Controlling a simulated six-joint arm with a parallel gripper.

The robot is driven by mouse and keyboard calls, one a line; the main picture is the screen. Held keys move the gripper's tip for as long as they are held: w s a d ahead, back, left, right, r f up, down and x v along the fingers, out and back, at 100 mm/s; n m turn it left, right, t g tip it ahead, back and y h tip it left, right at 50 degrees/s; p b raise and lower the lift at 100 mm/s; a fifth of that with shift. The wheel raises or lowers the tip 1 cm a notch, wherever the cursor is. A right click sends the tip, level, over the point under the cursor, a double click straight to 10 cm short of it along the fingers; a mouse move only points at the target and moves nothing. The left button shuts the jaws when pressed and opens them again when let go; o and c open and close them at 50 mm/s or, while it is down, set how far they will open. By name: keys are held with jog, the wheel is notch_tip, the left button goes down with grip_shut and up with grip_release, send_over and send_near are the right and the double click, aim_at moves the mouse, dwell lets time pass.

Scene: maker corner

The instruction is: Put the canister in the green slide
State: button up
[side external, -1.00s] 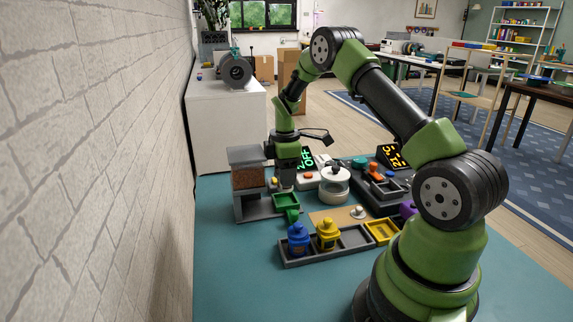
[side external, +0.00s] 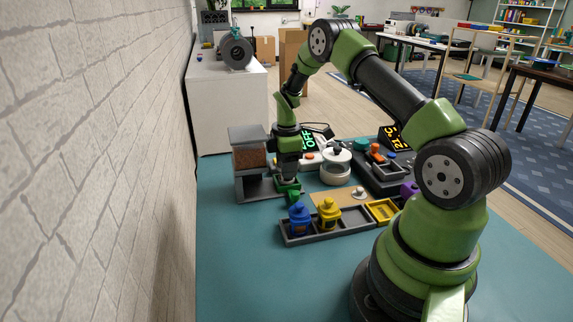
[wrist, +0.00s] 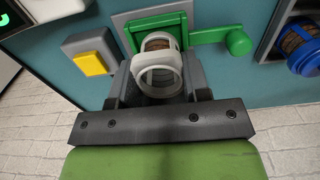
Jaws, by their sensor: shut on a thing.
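The canister (wrist: 158,78), whitish grey with a ring-shaped end and something brown showing inside, sits between the fingers of my gripper (wrist: 160,88) in the wrist view. My gripper is shut on it. In the side view my gripper (side external: 288,178) points down at the green slide (side external: 290,188), and the canister is mostly hidden there. The green slide (wrist: 141,22) is a green-rimmed tray with a green handle. In the wrist view the canister overlaps its opening. I cannot tell whether it touches the slide's floor.
A grey dispenser with a brown-filled hopper (side external: 250,158) stands just left of my gripper. A yellow button (wrist: 90,62) is close beside the slide. Blue (side external: 299,219) and yellow (side external: 329,213) canisters stand in a dark tray in front. A round white-based jar (side external: 337,172) is to the right.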

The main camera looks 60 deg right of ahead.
jog(key=shift+f, duration=0.45)
jog(key=o, duration=1)
jog(key=shift+o, duration=0.2)
notch_tip(320, 180, up, 7)
